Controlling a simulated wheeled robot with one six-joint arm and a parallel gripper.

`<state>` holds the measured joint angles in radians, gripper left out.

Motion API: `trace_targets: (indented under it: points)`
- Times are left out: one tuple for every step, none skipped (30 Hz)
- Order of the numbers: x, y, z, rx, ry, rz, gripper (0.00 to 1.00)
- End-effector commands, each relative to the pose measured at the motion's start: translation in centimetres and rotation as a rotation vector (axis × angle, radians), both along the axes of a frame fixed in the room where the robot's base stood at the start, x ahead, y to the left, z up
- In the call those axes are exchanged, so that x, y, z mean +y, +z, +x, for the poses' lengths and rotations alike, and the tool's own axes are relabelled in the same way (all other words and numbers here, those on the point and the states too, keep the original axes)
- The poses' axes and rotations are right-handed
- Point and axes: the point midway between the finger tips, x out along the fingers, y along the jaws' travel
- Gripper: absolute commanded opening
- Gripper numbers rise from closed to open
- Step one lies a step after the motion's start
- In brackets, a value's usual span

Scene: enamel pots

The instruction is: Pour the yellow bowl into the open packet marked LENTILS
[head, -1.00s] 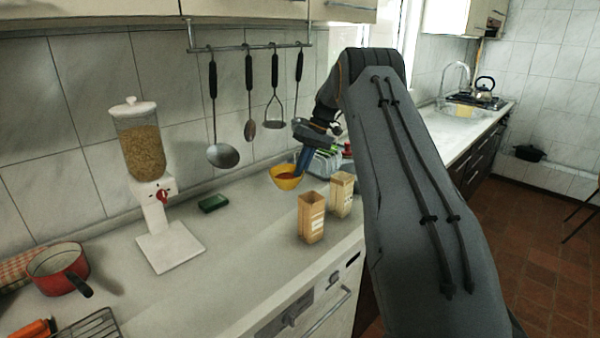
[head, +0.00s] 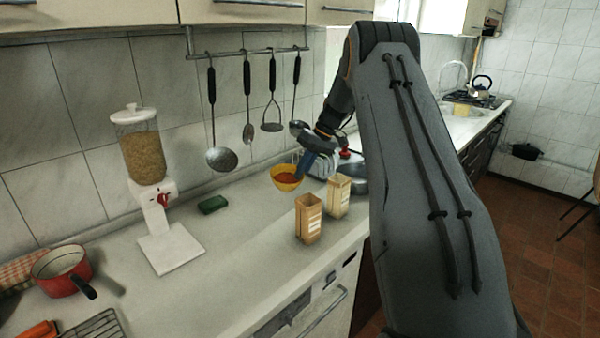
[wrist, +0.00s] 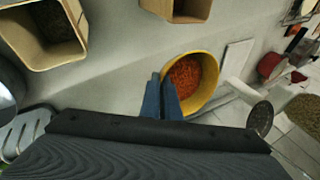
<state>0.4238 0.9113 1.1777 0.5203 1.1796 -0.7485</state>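The yellow bowl (head: 287,185) holds orange-red lentil-like grains and looks about level. The wrist view shows the bowl (wrist: 213,75) just ahead of my gripper (wrist: 162,80). My gripper's two blue fingers are close together at the bowl's near rim, pinching its wall. In the head view my gripper (head: 304,165) reaches the bowl from the right. I cannot tell how far the bowl is above the counter. Two open tan packets stand right of the bowl: a nearer one (head: 308,222) and a farther one (head: 337,198). Their label words are too small to read.
A grain dispenser (head: 152,195) and a green sponge (head: 213,204) are to the left. A red pan (head: 62,270) stands far left. Utensils hang on the wall, including a ladle (head: 221,158). A dish rack and metal pot (head: 357,186) are behind the packets.

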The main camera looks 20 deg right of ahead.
Motion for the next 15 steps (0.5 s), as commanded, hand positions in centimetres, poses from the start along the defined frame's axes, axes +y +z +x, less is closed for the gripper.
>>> trace_targets:
  points:
    - [0.0,0.2,-0.2,-0.009,-0.001,0.002,0.00]
    - [-0.1,0.2,-0.3,-0.017,0.000,0.003,0.00]
    - [-0.1,0.3,-0.3,-0.027,-0.001,0.005,0.00]
    - [-0.1,0.3,-0.4,-0.034,0.000,0.007,0.00]
    - [-0.1,0.4,-0.5,-0.040,0.000,0.009,0.00]
    - [-0.1,0.4,-0.6,-0.050,-0.001,0.010,0.00]
    - [-0.2,0.4,-0.7,-0.056,-0.001,0.011,0.00]
    - [-0.2,0.4,-0.7,-0.063,0.000,0.014,0.00]
    - [-0.2,0.5,-0.8,-0.072,-0.001,0.015,0.00]
    - [-0.2,0.5,-0.9,-0.079,0.000,0.015,0.00]
    - [-0.3,0.6,-1.0,-0.087,-0.002,0.015,0.00]
    - [-0.3,0.6,-1.1,-0.095,-0.003,0.017,0.00]
    - [-0.3,0.6,-1.1,-0.103,-0.002,0.020,0.00]
    - [-0.2,0.6,-1.2,-0.109,-0.001,0.021,0.00]
    - [-0.3,0.6,-1.3,-0.118,-0.001,0.023,0.00]
